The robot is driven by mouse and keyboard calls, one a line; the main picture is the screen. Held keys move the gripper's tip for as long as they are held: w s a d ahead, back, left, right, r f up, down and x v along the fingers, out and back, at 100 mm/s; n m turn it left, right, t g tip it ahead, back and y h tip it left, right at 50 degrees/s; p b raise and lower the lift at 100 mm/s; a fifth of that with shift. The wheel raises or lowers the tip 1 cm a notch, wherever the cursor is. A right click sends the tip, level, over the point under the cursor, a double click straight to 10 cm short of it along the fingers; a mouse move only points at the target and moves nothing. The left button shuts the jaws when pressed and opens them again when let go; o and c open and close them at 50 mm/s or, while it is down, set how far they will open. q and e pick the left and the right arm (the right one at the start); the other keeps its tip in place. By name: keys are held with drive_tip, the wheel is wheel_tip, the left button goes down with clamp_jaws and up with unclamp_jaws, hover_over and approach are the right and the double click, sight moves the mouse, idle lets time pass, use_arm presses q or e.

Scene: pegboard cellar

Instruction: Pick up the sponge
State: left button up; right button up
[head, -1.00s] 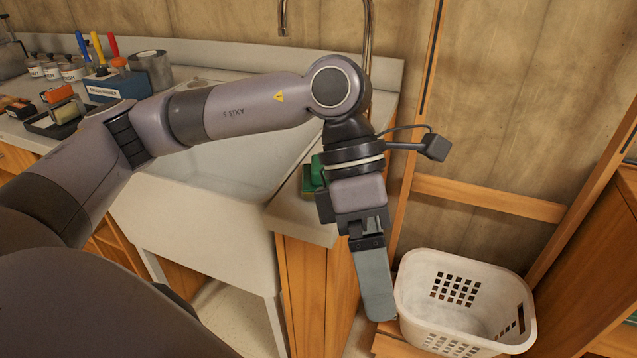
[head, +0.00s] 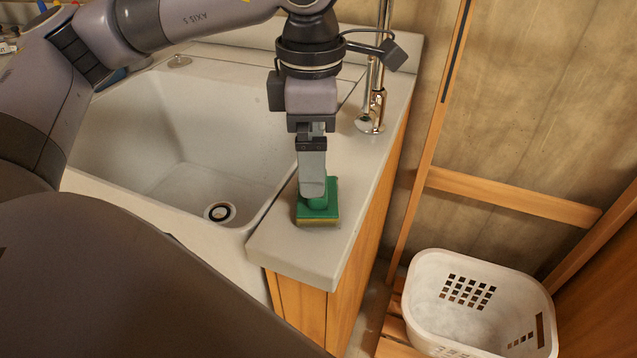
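The sponge (head: 332,212) is a green block with a yellowish underside and a raised green part on top. It lies on the pale counter (head: 295,252) to the right of the sink. My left gripper (head: 313,192) points straight down over the sponge, its fingertips at the raised green part. I see the fingers edge-on, one covering the other, so the gap between them and any contact with the sponge are hidden. My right gripper is not in view.
The white sink basin (head: 150,125) is just left of the sponge. A chrome tap (head: 373,110) stands behind it. The counter ends close to the sponge on the right and front. A white basket (head: 425,290) stands lower at the right.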

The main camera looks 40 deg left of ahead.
use_arm(q)
drive_tip(key=f, duration=0.6)
drive_tip(key=shift+d+f, duration=0.3)
drive_tip(key=shift+d, duration=0.05)
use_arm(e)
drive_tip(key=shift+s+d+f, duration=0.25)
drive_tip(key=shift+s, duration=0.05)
use_arm(q)
drive_tip(key=c, duration=0.9)
drive_tip(key=shift+o, duration=0.2)
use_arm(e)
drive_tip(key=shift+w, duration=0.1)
use_arm(q)
drive_tip(key=shift+r, duration=0.1)
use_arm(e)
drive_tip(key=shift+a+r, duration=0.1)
use_arm(q)
drive_tip(key=shift+r, duration=0.55)
wheel_tip(320, 180, up, 19)
drive_tip(key=p, duration=0.2)
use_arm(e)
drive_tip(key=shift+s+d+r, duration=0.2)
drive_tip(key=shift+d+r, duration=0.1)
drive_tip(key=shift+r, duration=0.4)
